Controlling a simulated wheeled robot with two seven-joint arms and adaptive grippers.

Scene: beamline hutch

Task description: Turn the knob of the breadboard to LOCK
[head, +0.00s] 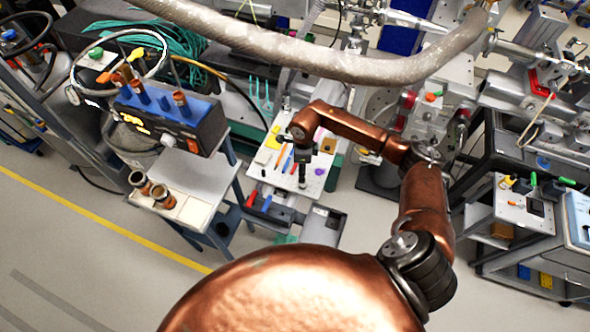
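My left gripper is not in view.
A grey cart (190,183) with copper-coloured cylinders and a dark box (165,125) stands to the left. A thick grey hose (345,65) crosses above. Another cart (515,212) stands at the right. The floor at lower left is clear.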

